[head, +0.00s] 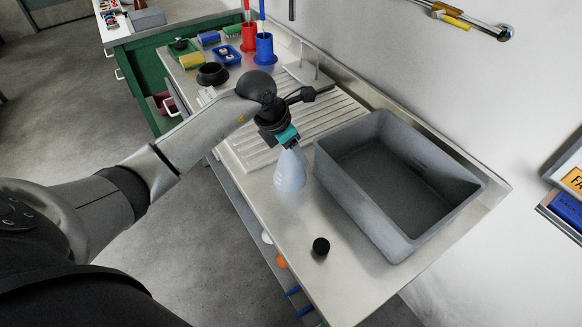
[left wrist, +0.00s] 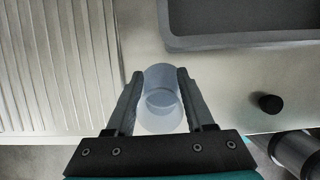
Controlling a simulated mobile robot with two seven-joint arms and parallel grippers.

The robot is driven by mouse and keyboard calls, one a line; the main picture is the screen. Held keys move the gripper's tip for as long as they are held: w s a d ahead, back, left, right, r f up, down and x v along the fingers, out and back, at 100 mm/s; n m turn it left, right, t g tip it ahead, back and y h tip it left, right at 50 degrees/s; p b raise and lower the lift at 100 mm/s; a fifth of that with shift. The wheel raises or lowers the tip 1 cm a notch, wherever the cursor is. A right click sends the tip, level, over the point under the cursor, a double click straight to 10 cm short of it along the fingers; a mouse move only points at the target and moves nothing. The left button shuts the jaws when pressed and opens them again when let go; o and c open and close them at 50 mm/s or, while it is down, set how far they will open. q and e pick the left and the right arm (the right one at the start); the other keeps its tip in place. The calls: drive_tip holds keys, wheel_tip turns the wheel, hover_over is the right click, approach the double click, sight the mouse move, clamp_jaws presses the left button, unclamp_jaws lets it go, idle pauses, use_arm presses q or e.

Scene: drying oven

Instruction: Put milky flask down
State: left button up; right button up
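The milky flask (head: 290,171) is a pale bluish, cone-shaped vessel and looks upright at the steel counter (head: 262,215), left of the grey bin. I cannot tell for sure whether its base touches the counter. My left gripper (head: 289,143) is at the top of the flask. In the left wrist view the flask (left wrist: 161,97) sits between the two dark fingers of my left gripper (left wrist: 160,85), which look closed around it. The flask's neck is hidden by the gripper in the head view. My right gripper is not in view.
A grey bin (head: 352,187) stands close right of the flask. A small black cap (head: 320,246) lies on the counter in front. A ribbed drainboard (head: 243,150) is behind, with red (head: 249,42) and blue (head: 264,55) holders farther back. Bare counter lies around the cap.

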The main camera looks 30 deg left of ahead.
use_arm(q)
clamp_jaws()
idle(0.3)
idle(0.3)
wheel_tip(320, 180, up, 20)
drive_tip(key=p, duration=0.3)
drive_tip(key=s+d+f+m+g, duration=0.1)
drive_tip(key=s+m, duration=0.3)
drive_tip(key=m, duration=0.6)
drive_tip(key=s+d+f+m+g+y, duration=0.1)
drive_tip(key=s+d+m+g, duration=0.3)
drive_tip(key=m, duration=0.6)
drive_tip(key=s+d+f+m+g+y, duration=0.1)
drive_tip(key=s+d+m+g, duration=0.1)
drive_tip(key=s+m, duration=0.4)
drive_tip(key=m+g, duration=0.1)
drive_tip(key=m, duration=0.2)
drive_tip(key=shift+d+f+m+b, duration=0.15)
drive_tip(key=shift+f+m+b, duration=0.15)
drive_tip(key=shift+m, duration=0.1)
